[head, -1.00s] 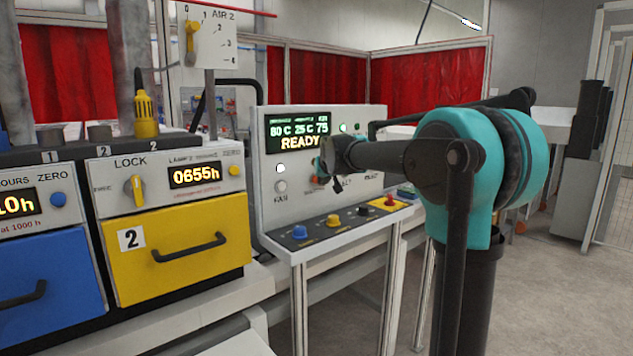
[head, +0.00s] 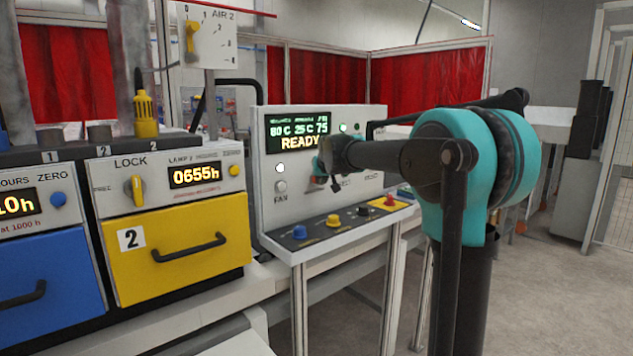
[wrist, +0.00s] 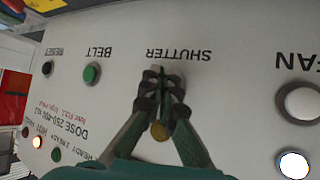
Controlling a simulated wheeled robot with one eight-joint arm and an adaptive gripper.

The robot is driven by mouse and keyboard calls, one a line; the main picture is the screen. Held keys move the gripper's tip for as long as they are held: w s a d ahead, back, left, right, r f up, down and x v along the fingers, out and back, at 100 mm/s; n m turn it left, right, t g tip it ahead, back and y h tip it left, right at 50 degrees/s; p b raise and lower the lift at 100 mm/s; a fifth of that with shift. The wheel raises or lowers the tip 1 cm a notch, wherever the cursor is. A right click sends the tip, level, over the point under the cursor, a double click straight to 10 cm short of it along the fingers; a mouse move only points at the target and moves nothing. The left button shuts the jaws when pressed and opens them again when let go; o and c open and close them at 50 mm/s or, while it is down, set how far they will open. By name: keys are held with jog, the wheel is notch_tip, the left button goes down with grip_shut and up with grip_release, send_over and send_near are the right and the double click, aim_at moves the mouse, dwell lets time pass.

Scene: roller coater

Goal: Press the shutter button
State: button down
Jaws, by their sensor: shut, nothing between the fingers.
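The label SHUTTER (wrist: 179,55) shows upside down on the pale control panel (wrist: 225,85) in the wrist view. My gripper (wrist: 165,76) is shut and empty, with its fingertips just below that label in the picture. The fingers cover the spot by the label, so the shutter button is mostly or wholly hidden. I cannot tell whether the fingertips touch it. A yellow disc (wrist: 158,131) shows between the fingers. In the head view my gripper (head: 322,172) is at the front of the panel (head: 262,205), below the READY display (head: 299,136).
Beside the shutter spot are a green BELT button (wrist: 91,73), a black RESET button (wrist: 47,68) and a FAN button (wrist: 300,102). A sloped ledge with a blue button (head: 299,232) and a red button (head: 389,200) juts out below. A yellow drawer (head: 180,250) stands left.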

jog(key=shift+w+a, duration=0.25)
jog(key=shift+w, duration=0.1)
dwell(0.7)
jog(key=shift+s, duration=0.1)
jog(key=shift+s+d, duration=0.5)
jog(key=shift+s, duration=0.1)
jog(key=shift+d, duration=0.1)
dwell(0.3)
jog(key=s+d, duration=0.1)
jog(key=s, duration=0.1)
jog(key=s+d, duration=0.2)
dwell(0.4)
dwell(0.4)
jog(key=s+d+f+g, duration=0.2)
jog(key=s+d+f, duration=0.1)
jog(key=s+f, duration=0.8)
jog(key=s+d+f+m+g, duration=0.1)
jog(key=s+d+f+g, duration=0.1)
jog(key=s+f, duration=1)
jog(key=s+d+f+g+h, duration=0.1)
jog(key=s+d+f, duration=0.3)
jog(key=s+f, duration=0.7)
jog(key=s+g, duration=0.1)
jog(key=s, duration=0.5)
jog(key=shift+s+d+f+g, duration=0.2)
jog(key=shift+s+f+g, duration=0.1)
jog(key=shift+s+f, duration=0.1)
